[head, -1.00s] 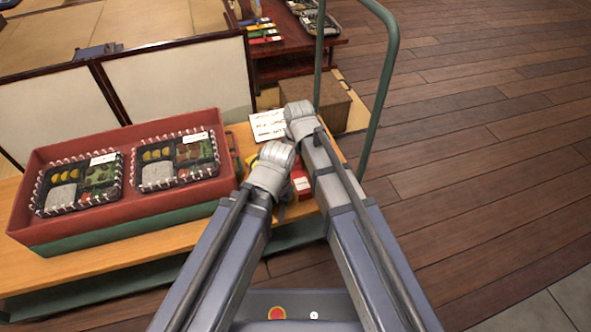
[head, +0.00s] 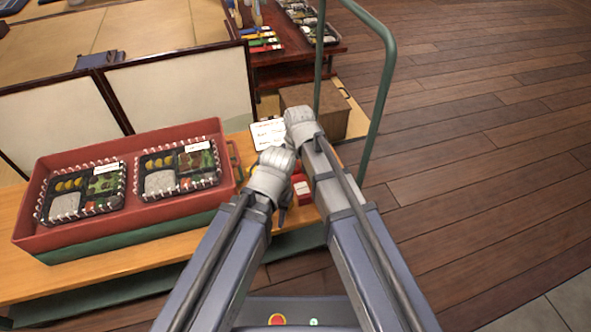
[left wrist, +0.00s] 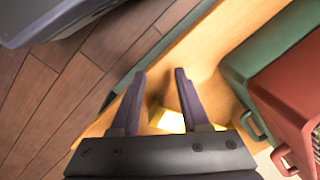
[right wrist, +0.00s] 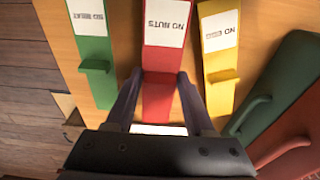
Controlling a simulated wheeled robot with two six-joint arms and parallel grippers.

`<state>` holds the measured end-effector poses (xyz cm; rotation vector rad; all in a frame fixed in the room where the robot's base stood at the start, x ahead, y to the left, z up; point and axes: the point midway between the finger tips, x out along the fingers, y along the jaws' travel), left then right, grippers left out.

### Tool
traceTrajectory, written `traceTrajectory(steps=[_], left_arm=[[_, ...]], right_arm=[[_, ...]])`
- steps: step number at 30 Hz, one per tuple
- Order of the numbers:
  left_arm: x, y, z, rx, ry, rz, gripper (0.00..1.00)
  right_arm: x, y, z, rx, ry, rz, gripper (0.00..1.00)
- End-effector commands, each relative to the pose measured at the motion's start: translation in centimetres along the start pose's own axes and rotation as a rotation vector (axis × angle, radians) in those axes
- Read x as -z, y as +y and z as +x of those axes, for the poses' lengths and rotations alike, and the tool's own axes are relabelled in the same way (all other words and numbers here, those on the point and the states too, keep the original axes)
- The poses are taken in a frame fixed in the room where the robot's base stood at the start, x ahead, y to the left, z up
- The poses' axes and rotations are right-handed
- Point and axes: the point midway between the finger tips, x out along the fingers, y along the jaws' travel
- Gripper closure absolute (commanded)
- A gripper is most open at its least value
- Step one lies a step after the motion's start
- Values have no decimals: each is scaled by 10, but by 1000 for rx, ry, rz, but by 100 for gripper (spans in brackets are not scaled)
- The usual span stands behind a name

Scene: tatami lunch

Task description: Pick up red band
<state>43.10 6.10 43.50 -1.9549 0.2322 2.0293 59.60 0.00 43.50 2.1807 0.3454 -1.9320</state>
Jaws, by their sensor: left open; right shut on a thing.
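The red band (right wrist: 163,50) has a white "NO NUTS" label and lies between a green band (right wrist: 92,45) and a yellow band (right wrist: 219,60) in the right wrist view. My right gripper (right wrist: 158,76) is shut on the red band's raised part, with a finger on each side. In the head view the red band (head: 303,188) shows partly, beside my arms. My right gripper there (head: 299,116) is seen from behind, its fingers hidden. My left gripper (head: 277,160) is lower; in the left wrist view (left wrist: 160,72) it is open and empty above the wooden surface.
A green handle rail (head: 381,90) rises at the right. A cardboard box (head: 318,108) and a white card (head: 268,133) are beyond my grippers.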

Motion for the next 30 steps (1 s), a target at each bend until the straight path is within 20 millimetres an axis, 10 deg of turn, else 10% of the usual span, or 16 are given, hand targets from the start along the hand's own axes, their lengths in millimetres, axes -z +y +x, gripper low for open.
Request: traceTrajectory(steps=[13,30], left_arm=[[-4,-8,-73,2,-1,8,54],[-5,-9,-79,4,-2,5,54]], right_arm=[[9,0,-73,0,0,0,68],[10,0,-79,0,0,0,68]])
